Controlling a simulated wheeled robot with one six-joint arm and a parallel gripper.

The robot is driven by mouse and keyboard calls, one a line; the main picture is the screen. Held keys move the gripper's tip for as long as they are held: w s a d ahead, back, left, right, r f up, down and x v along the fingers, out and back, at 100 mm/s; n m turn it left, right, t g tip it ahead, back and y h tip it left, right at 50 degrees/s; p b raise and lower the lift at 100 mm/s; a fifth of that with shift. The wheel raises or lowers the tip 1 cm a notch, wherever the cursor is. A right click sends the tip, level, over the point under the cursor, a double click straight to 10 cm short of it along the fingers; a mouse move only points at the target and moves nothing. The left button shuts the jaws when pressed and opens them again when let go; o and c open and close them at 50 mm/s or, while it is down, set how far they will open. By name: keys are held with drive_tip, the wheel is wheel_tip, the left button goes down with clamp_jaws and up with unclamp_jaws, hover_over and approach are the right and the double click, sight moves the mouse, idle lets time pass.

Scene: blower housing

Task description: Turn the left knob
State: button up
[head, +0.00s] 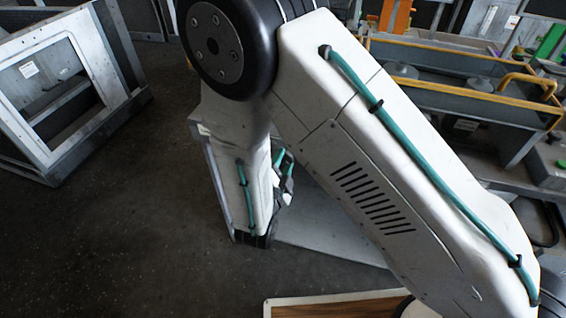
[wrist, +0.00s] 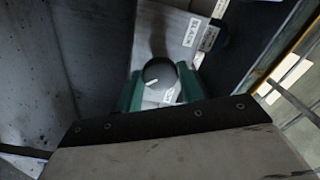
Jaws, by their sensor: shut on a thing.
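In the wrist view a dark round knob (wrist: 158,76) with a white pointer mark sits on a light panel (wrist: 178,28). The green fingers of my gripper (wrist: 159,84) are on either side of the knob and shut on it. The pointer mark lies slanted, near level. A label reading "SLACK" and other labels are on the panel by the knob. Part of a second dark knob (wrist: 215,33) shows to the right.
In the head view a grey metal frame (head: 62,75) stands at the left on the dark floor (head: 110,235). A bench with yellow-edged bins (head: 470,88) is at the upper right. The floor at the lower left is clear.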

idle(0.3)
drive_tip(key=o, duration=1)
drive_tip(key=shift+c, duration=0.2)
drive_tip(key=v, duration=0.8)
